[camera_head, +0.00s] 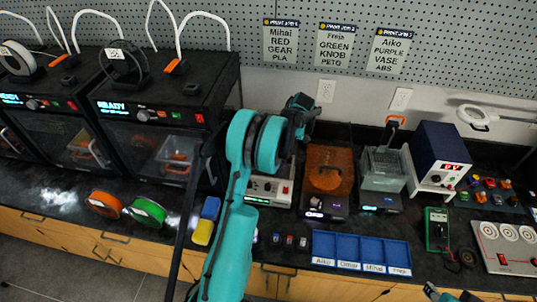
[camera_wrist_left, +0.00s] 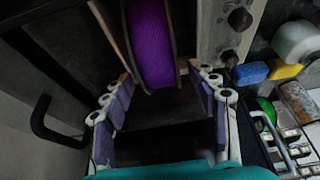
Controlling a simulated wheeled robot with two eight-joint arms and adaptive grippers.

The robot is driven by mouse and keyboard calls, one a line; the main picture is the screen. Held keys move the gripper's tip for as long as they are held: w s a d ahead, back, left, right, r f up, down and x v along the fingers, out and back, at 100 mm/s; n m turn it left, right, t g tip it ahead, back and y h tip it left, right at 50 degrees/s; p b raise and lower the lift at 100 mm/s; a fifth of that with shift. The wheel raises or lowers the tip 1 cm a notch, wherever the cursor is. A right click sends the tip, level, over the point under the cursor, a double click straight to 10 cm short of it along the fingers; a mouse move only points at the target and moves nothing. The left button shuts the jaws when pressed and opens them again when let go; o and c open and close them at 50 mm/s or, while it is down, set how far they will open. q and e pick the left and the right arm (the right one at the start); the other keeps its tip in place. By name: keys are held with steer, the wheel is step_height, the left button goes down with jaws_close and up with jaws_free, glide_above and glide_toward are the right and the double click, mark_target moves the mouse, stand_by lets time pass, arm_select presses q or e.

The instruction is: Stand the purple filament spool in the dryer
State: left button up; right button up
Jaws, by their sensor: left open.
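A purple filament spool (camera_wrist_left: 152,45) stands edge-on at the top of the left wrist view. My left gripper (camera_wrist_left: 163,88) is open, its fingers apart to either side of the spool's near end; I see no clear grip on it. The spool does not show in the head view, where my teal left arm blocks the middle of the counter. An orange see-through box (camera_head: 330,165) and a clear box (camera_head: 384,170), both with lit fronts, stand on the counter; I cannot tell which is the dryer. My right gripper (camera_head: 453,295) barely shows at the bottom edge.
Orange (camera_head: 104,204) and green (camera_head: 147,211) spools lie at the counter's front left, near a blue block (camera_head: 210,208) and a yellow block (camera_head: 202,232). Black printers (camera_head: 160,110) stand behind. A blue tray (camera_head: 361,246) and a multimeter (camera_head: 437,228) are right.

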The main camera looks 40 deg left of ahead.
arm_select(q)
steer(key=p+v, duration=0.1)
steer(key=v, duration=0.6)
steer(key=s+d+r+m+t+h, duration=0.1)
steer(key=s+d+r+m+t, duration=0.1)
steer(key=s+d+r+m, duration=0.3)
steer(key=s+d+r+m+t, duration=0.2)
steer(key=s+d+r+m, duration=0.1)
steer(key=d+r+m, duration=0.4)
steer(key=s+d+f+m+t+h, duration=0.3)
steer(key=s+d+m+t, duration=0.2)
steer(key=s+d+m, duration=0.6)
steer(key=shift+s+d+m, duration=0.4)
steer(key=shift+s+d, duration=1.05)
steer(key=shift+s, duration=0.8)
steer(key=shift+f, duration=0.1)
